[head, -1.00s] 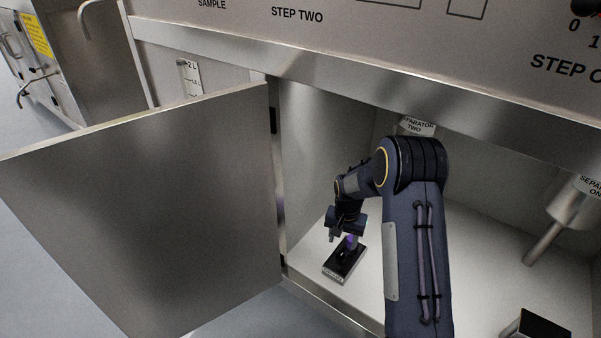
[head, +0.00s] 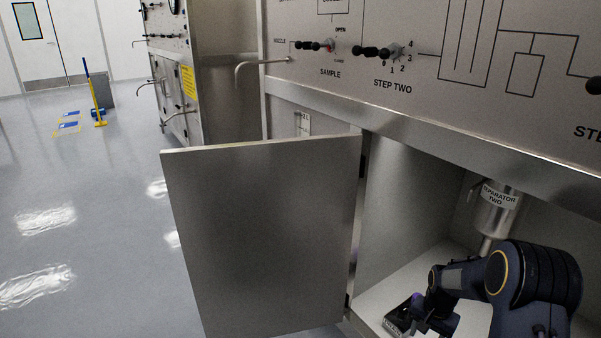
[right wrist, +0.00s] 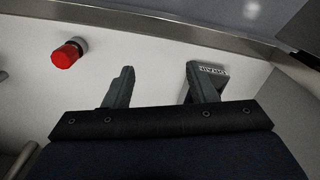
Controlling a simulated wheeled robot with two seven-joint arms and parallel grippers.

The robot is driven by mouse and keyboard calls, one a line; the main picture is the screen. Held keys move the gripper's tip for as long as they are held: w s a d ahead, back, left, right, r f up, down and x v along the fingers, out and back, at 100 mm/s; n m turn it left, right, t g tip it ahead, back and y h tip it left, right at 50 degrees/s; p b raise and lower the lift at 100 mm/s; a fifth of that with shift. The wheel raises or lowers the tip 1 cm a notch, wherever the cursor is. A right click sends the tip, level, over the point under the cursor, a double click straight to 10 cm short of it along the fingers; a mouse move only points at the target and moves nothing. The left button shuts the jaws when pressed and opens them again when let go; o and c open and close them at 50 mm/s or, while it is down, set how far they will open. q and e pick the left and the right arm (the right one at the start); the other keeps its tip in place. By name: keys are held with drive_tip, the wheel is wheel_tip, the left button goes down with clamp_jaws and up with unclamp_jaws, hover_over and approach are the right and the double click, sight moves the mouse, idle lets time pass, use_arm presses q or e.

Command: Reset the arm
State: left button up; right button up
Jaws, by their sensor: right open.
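My right arm reaches into the open cabinet at the lower right of the head view. A bit of purple shows at the block, partly hidden by the gripper. In the right wrist view the two fingers (right wrist: 160,88) are spread apart with nothing between them. The labelled block (right wrist: 207,72) is behind the right finger there. My left gripper is not in view.
The open cabinet door (head: 262,235) stands to the left of the arm. The Separator Two vessel (head: 497,212) hangs inside, behind the arm. The control panel (head: 430,50) with knobs is above. Open floor (head: 90,220) lies to the left.

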drive_tip(key=s+a+r+n+t+y, duration=0.1)
drive_tip(key=s+a+r+t, duration=0.15)
drive_tip(key=s+r, duration=0.55)
drive_tip(key=s+a+r+n+t+y, duration=0.1)
drive_tip(key=s+a+r+y, duration=0.2)
drive_tip(key=r, duration=0.9)
drive_tip(key=s+a+r+n+t, duration=0.15)
drive_tip(key=s+a, duration=0.25)
drive_tip(key=s, duration=0.5)
drive_tip(key=s+a+r+n+t, duration=0.1)
drive_tip(key=s+a+r+n, duration=0.15)
drive_tip(key=s, duration=0.65)
use_arm(q)
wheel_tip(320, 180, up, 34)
drive_tip(key=p, duration=3.4)
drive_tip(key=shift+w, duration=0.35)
use_arm(e)
wheel_tip(320, 180, up, 33)
drive_tip(key=shift+w+a+r+g, duration=0.15)
drive_tip(key=shift+w+a+g, duration=0.15)
drive_tip(key=shift+w, duration=0.1)
